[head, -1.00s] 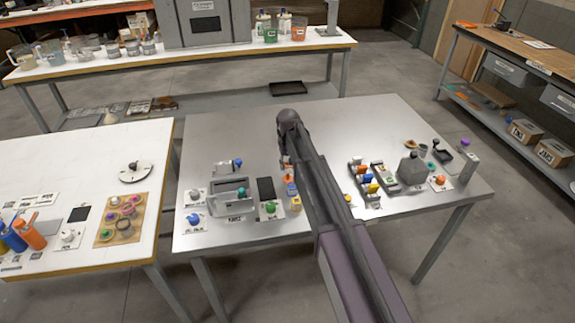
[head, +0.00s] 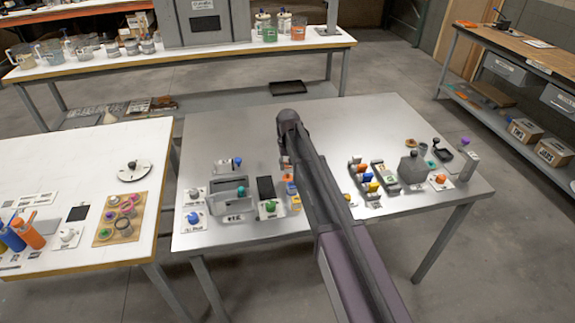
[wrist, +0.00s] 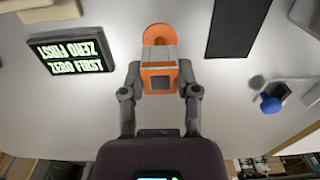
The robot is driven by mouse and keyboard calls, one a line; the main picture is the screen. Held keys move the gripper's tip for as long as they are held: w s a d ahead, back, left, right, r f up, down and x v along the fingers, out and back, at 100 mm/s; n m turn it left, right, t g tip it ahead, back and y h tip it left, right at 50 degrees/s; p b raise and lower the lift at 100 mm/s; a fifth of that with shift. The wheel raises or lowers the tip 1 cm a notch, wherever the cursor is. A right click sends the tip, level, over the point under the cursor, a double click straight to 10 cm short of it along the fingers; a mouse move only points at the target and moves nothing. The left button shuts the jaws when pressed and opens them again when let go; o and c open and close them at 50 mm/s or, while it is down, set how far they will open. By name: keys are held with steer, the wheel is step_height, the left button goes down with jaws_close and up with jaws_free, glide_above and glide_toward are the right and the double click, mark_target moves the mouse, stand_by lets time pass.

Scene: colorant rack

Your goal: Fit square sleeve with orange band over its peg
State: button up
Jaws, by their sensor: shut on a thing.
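The square sleeve (wrist: 159,55) shows in the wrist view as a pale block with an orange band and a dark square opening facing the camera. My gripper (wrist: 160,88) is shut on it, with one finger on each side. A round orange piece (wrist: 158,34) lies just beyond the sleeve, partly covered by it. I cannot tell whether the two touch, or whether this is the peg's base. In the head view my arm hides most of the gripper and sleeve.
In the wrist view, a lit text display (wrist: 70,54) is at left, a dark pad (wrist: 236,27) at upper right, and a blue knob (wrist: 270,104) at right. In the head view, the metal table (head: 350,118) is clear at the back; small stations stand either side of my arm.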

mark_target(288, 171)
steer(key=shift+f+b, duration=1.7)
steer(key=shift+f, duration=0.05)
stand_by(0.3)
steer(key=o, duration=0.9)
steer(key=shift+o, duration=0.2)
steer(key=shift+r, duration=0.15)
